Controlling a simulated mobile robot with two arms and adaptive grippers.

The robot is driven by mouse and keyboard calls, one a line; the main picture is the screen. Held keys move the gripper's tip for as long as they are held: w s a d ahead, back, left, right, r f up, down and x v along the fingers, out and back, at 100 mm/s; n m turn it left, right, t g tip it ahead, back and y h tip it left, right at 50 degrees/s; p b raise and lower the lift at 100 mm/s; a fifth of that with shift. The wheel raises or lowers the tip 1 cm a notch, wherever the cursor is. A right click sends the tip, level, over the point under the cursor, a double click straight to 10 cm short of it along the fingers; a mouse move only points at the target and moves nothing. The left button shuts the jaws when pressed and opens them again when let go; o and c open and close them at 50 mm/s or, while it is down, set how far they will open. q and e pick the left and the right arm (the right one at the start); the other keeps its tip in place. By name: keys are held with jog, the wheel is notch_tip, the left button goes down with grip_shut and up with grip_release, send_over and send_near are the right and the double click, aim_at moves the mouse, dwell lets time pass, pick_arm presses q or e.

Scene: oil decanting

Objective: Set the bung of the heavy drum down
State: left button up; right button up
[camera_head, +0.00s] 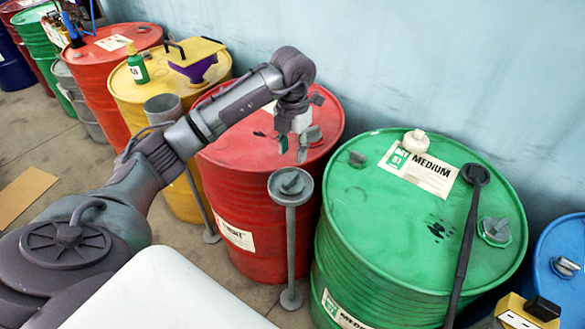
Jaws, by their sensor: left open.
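A grey bung (291,182) sits in the round dish of a thin grey stand (290,230) in front of the red drum. My left gripper (293,146) is open and empty, pointing down just above the stand's dish and in front of the red drum's top. Its fingers are apart from the bung. A grey fitting (313,134) shows on the drum's lid beside the fingers, partly hidden. My right gripper is out of view.
A green drum marked MEDIUM (390,225) stands at right, with a long dark wrench (465,235) and a white container (416,141) on it. A yellow drum (145,90) with a purple funnel (195,67) stands left. A blue drum (565,245) is far right.

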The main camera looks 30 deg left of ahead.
pick_arm(q)
notch_tip(320, 180, up, 4)
jog(key=shift+f+b, duration=0.25)
jog(key=shift+b, duration=0.05)
dwell(0.3)
